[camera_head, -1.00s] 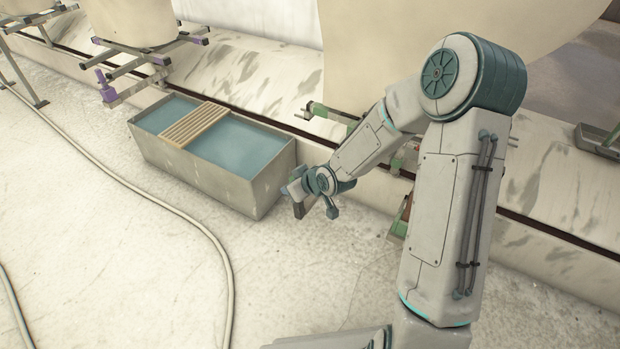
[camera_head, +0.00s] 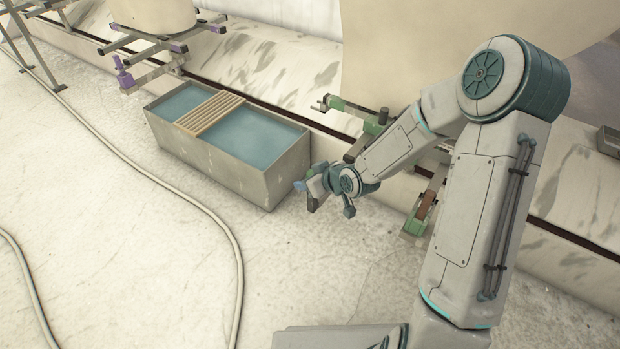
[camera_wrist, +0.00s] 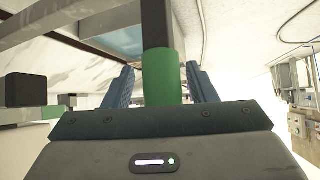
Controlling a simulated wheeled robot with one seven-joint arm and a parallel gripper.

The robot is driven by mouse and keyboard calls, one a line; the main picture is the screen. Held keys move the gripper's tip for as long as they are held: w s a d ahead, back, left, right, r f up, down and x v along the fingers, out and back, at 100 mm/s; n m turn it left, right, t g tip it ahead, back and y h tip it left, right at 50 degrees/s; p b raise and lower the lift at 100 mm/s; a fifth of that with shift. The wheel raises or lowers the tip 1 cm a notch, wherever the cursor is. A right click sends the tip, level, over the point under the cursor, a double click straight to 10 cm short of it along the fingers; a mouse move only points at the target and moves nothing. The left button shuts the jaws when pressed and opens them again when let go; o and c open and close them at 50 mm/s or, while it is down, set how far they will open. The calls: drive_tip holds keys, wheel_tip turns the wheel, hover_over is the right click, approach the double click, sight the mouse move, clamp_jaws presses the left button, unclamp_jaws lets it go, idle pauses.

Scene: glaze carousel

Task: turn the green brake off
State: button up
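A green cylindrical grip (camera_wrist: 163,78) on a dark bar stands between the two blue fingers of my gripper (camera_wrist: 162,86) in the wrist view. The fingers are apart, with a narrow gap visible on each side of the grip, so it does not look clamped. In the head view my gripper (camera_head: 313,188) is just right of the trough's near right corner; the grip there is too small and covered to make out surely. Green-ended frame parts show behind my arm (camera_head: 350,107) and below it, beside a rust-red piece (camera_head: 425,205).
A grey trough (camera_head: 225,172) of blue liquid with wooden slats lies left of my gripper. A purple-tipped frame (camera_head: 123,72) stands behind it. A pale hose (camera_head: 170,178) runs over the floor. A long low ledge runs behind.

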drive_tip(key=p+v, duration=0.7)
drive_tip(key=v, duration=0.6)
drive_tip(key=shift+s+d+r, duration=0.2)
drive_tip(key=shift+r, duration=0.05)
drive_tip(key=s+d+r+m+g+h+p, duration=0.15)
drive_tip(key=d+r+h+p, duration=0.25)
drive_tip(key=r+p, duration=0.45)
drive_tip(key=s+d+r+m+g+h+p, duration=0.1)
drive_tip(key=s+d+r+m+h+p, duration=0.15)
drive_tip(key=d+r+p, duration=0.65)
drive_tip(key=s+a+r+m+p, duration=0.1)
drive_tip(key=s+a+r+p, duration=0.1)
drive_tip(key=r, duration=0.6)
drive_tip(key=s+a+r+m+g+p, duration=0.1)
drive_tip(key=s+a+r+p, duration=0.1)
drive_tip(key=s+r+p, duration=0.2)
drive_tip(key=s+a+r+m+g+p, duration=0.1)
drive_tip(key=s+r, duration=0.6)
drive_tip(key=r, duration=0.7)
drive_tip(key=shift+s+a+m+p, duration=0.2)
drive_tip(key=shift+a+m+p, duration=0.3)
drive_tip(key=shift+p, duration=0.4)
drive_tip(key=shift+d, duration=0.1)
